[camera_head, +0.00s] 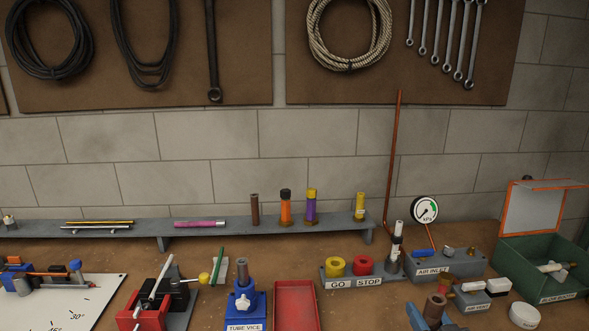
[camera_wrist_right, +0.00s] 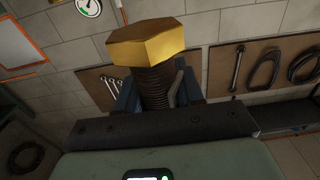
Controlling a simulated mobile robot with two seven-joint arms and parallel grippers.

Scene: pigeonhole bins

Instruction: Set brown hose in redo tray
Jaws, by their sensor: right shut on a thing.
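My right gripper (camera_head: 432,312) is low in the head view, right of centre, with its blue fingers shut on a brown hose (camera_head: 437,303). In the right wrist view the hose is a dark ribbed tube (camera_wrist_right: 154,88) with a large brass hex end (camera_wrist_right: 147,43), held between the fingers (camera_wrist_right: 157,92). A shallow red tray (camera_head: 295,300) lies on the bench at the bottom centre; no label on it shows. The held hose is right of this tray and apart from it. My left gripper is not in view.
A blue tube vice (camera_head: 242,303) stands left of the tray. The GO/STOP block (camera_head: 352,281) lies between the tray and my gripper. A raised shelf (camera_head: 200,230) holds a brown tube (camera_head: 254,209) and several coloured pieces. A green box (camera_head: 540,275) stands at the right.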

